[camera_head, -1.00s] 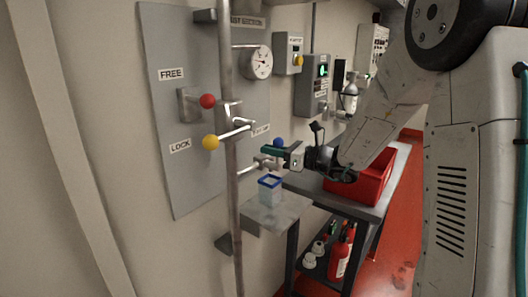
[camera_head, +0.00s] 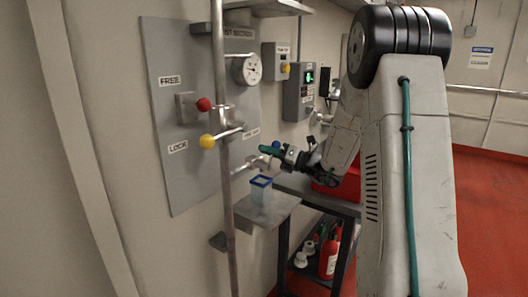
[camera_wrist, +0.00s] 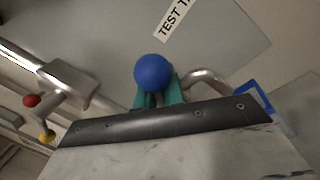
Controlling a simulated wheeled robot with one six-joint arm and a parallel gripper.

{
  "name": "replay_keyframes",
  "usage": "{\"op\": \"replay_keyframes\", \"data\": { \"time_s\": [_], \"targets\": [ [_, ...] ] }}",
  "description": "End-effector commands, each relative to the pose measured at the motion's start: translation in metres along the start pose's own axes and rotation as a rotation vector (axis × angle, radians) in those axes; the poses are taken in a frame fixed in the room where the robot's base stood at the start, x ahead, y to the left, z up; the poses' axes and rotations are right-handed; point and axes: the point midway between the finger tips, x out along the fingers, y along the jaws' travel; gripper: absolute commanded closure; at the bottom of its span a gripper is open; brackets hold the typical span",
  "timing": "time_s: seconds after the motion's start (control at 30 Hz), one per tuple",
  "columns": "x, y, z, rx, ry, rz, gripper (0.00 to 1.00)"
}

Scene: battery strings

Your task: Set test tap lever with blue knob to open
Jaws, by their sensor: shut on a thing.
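The test tap lever's blue knob (camera_head: 276,144) shows at my gripper's tip, in front of the grey panel. In the wrist view the blue knob (camera_wrist: 153,72) sits between the green fingers of my gripper (camera_wrist: 158,92), which is shut on it or on the lever just behind it. My gripper (camera_head: 270,150) comes in from the right in the head view. A curved metal pipe (camera_wrist: 205,80) runs beside the knob. Part of a "TEST T..." label (camera_wrist: 176,18) is readable above it. The lever's shaft is mostly hidden by the fingers.
A red knob (camera_head: 203,104) and a yellow knob (camera_head: 207,141) are on the panel, close to a vertical pipe (camera_head: 221,120). A blue-rimmed cup (camera_head: 260,188) stands on a small shelf (camera_head: 262,213) below. A red crate (camera_head: 345,186) is on the bench behind my arm.

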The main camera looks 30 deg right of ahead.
Motion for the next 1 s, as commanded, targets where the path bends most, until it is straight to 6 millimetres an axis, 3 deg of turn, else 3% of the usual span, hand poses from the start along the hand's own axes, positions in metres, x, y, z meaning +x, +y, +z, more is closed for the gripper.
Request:
{"op": "replay_keyframes", "data": {
  "time_s": [0.03,0.63,0.67,0.7,1.0],
  "targets": [
    [0.0010,0.0017,0.0107,-0.002,-0.019,0.006,1.00],
    [0.0006,-0.0008,0.0107,0.036,-0.026,0.003,1.00],
    [0.0006,-0.0008,0.0107,0.036,-0.027,0.003,0.82],
    [0.0007,-0.0008,0.0106,0.036,-0.026,0.003,0.71],
    [0.0033,-0.0004,0.0047,0.039,-0.017,0.005,0.69]
  ]
}}
